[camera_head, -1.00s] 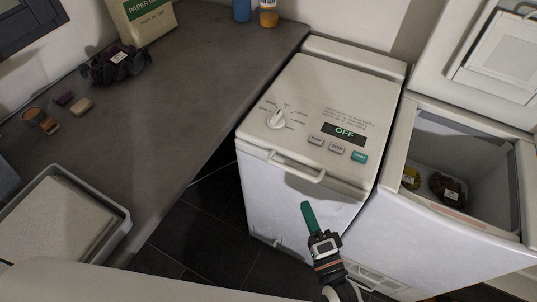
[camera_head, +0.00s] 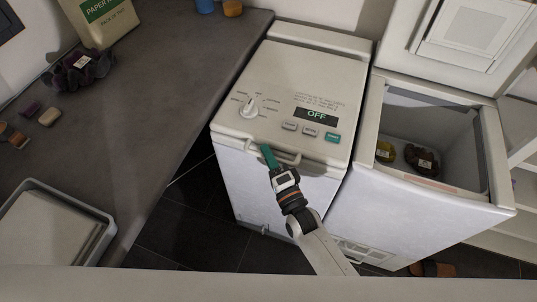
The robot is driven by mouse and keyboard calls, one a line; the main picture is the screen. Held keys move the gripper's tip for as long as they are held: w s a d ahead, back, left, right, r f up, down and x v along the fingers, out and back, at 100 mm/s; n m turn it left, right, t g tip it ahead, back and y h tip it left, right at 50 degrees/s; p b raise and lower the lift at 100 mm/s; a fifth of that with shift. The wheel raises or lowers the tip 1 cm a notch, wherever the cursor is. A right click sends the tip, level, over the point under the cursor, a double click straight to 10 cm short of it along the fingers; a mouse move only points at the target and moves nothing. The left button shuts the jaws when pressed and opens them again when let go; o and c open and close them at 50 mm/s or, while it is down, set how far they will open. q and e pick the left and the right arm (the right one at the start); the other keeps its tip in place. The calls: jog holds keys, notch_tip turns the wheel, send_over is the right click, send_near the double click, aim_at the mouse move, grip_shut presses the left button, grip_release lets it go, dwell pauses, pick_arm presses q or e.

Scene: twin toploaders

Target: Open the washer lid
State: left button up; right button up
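The closed top-loading machine (camera_head: 300,85) stands beside the dark counter. Its white lid is down, with a knob (camera_head: 250,107), several buttons and a display reading OFF. A white bar handle (camera_head: 290,159) runs along the lid's front edge. My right gripper (camera_head: 267,155), with teal fingers, is at the left part of this handle and overlaps it in the picture. I cannot tell whether it touches the handle, or how far its fingers are apart. My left gripper is not in view.
The counter (camera_head: 165,95) borders the left side and holds a grey tray (camera_head: 98,242). Dark tiled floor lies in front.

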jog(key=shift+c, duration=0.2)
grip_shut()
jog(key=shift+r, duration=0.1)
